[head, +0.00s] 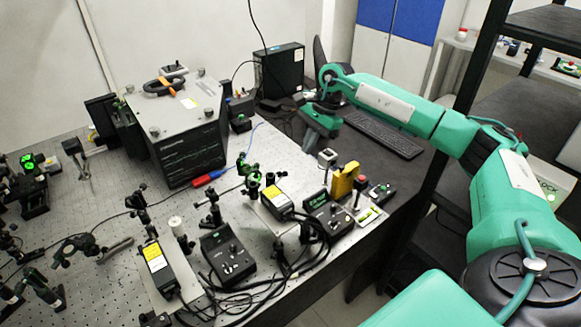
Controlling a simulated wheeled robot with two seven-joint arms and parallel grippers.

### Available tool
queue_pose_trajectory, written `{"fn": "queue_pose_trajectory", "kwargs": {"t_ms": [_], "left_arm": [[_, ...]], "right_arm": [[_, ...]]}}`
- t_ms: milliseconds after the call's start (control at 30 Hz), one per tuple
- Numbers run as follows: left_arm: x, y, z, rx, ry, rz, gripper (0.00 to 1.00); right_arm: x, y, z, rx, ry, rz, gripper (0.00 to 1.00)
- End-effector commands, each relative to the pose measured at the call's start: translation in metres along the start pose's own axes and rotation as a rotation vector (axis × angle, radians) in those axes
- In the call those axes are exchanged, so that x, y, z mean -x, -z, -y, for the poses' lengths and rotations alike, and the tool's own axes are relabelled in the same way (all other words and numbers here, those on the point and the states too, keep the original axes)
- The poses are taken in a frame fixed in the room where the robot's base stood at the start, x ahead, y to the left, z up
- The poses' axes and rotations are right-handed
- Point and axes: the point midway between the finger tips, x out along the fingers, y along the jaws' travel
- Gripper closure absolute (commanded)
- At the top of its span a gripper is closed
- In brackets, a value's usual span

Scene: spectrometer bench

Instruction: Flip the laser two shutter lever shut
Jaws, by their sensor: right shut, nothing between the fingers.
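Two black laser boxes with yellow labels stand on the bench. One laser box (157,265) is at the front left, and the other laser box (277,202) is further right. I see no marking that tells which is laser two. The shutter lever is too small to make out. My right gripper (312,143) is shut and empty, pointing down behind the right laser box, apart from it. My left gripper is not in view.
Black controllers (228,256) with cables stand near the front edge. A large grey instrument (180,125) is behind left; a keyboard (383,134) lies at the back right.

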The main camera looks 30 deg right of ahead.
Motion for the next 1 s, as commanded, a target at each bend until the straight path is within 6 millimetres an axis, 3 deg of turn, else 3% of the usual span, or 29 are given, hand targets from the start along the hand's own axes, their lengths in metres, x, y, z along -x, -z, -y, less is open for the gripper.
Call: {"fn": "queue_pose_trajectory", "kwargs": {"t_ms": [233,367,800,1000], "left_arm": [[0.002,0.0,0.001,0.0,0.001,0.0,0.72],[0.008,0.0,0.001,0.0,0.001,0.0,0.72],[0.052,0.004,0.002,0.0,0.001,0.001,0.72],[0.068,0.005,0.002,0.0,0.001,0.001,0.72]], "right_arm": [[-0.002,-0.001,0.0,-0.001,0.0,0.003,1.0],[-0.013,-0.002,0.001,-0.001,-0.002,0.004,1.0],[-0.098,-0.005,0.001,-0.001,0.0,0.005,1.0],[-0.08,-0.023,0.001,0.001,0.002,0.003,1.0]]}}
